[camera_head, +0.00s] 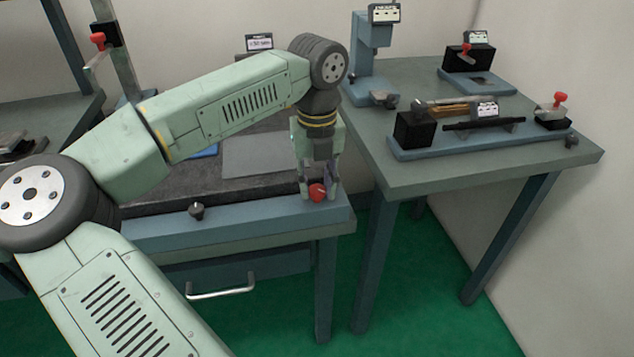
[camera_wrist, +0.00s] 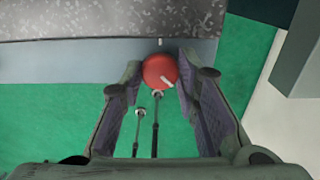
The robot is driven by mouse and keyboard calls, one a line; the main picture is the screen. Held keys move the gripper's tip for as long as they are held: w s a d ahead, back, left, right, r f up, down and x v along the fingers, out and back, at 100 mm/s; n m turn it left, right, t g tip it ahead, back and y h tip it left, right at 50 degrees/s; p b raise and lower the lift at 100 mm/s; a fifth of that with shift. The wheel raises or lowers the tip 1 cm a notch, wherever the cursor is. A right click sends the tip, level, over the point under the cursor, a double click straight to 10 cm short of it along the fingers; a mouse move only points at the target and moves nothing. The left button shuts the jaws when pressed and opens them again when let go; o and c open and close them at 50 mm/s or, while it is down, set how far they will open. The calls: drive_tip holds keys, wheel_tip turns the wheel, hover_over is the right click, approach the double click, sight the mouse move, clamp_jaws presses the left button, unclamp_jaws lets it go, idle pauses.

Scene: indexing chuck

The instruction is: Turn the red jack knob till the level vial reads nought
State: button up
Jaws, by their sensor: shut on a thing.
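The red jack knob (camera_head: 318,192) sits at the front right corner of the blue-edged bench with the dark stone plate. In the wrist view the red knob (camera_wrist: 160,71) is round with a white mark pointing to its lower right. My gripper (camera_head: 319,188) points down over the knob, with its fingers on either side of it. In the wrist view my gripper (camera_wrist: 158,76) is shut on the knob at its fingertips. I cannot make out the level vial or its reading.
A dark knob (camera_head: 196,210) is on the bench front, above a drawer handle (camera_head: 220,291). A grey plate (camera_head: 262,155) lies on the stone. A second table (camera_head: 425,180) at right holds several fixtures with small displays. Green floor shows between the tables.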

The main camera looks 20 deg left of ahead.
sight(317, 189)
drive_tip(key=m+b, duration=0.2)
drive_tip(key=m, duration=0.1)
drive_tip(key=shift+f+m, duration=0.1)
drive_tip(key=shift+m, duration=0.3)
drive_tip(key=m+b, duration=0.1)
drive_tip(key=m, duration=0.3)
drive_tip(key=shift+m+b, duration=0.4)
idle(0.3)
drive_tip(key=o, duration=1.2)
drive_tip(key=shift+c, duration=0.2)
drive_tip(key=shift+r, duration=0.2)
drive_tip(key=shift+r, duration=3.95)
